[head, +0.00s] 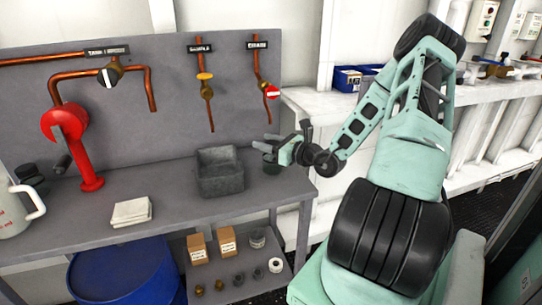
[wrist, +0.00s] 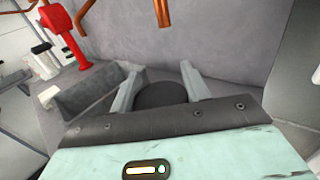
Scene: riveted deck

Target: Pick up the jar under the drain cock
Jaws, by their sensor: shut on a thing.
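The jar (head: 270,164) is small, dark and round, at the right end of the grey bench, below the rightmost copper pipe. That pipe carries a brass cock with a red and white handle (head: 272,91); its small label is hard to read. My gripper (head: 276,147) reaches in from the right and is shut on the jar. In the wrist view the jar's dark round top (wrist: 162,95) sits between the two grey fingers. The jar's lower part is partly hidden, and I cannot tell whether it touches the bench.
A grey open basin (head: 220,180) stands just left of the jar. Further left are a folded white cloth (head: 131,212), a red stand (head: 80,150) and a white jug (head: 12,215). Copper pipes hang above. A blue drum (head: 125,270) and a shelf with boxes (head: 197,248) are below.

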